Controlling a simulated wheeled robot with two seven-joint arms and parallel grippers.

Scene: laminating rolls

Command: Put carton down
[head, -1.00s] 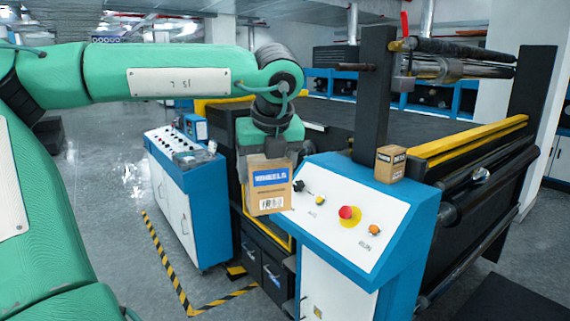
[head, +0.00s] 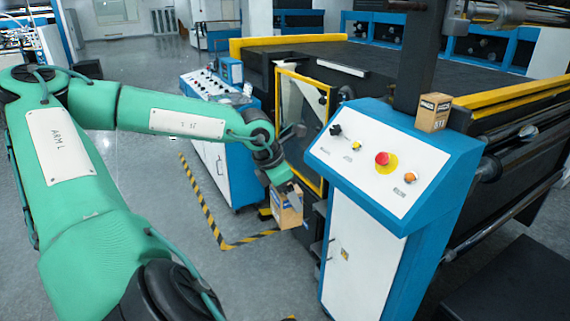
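My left arm comes in from the left and its gripper (head: 283,190) points downward beside the blue and white control console. The gripper is at the top of a brown carton (head: 288,210) with a blue label, which hangs tilted in front of the machine's side. The carton seems held off the floor; the fingertips are small and partly hidden by it. A second small brown carton (head: 433,112) stands on the top ledge of the console (head: 369,160). My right gripper is not in view.
The console has a red button (head: 382,159) and several knobs. A blue and white cabinet (head: 217,160) stands behind the held carton. Yellow-black floor tape (head: 205,208) marks the floor at the left. A black platform (head: 510,285) lies at the lower right.

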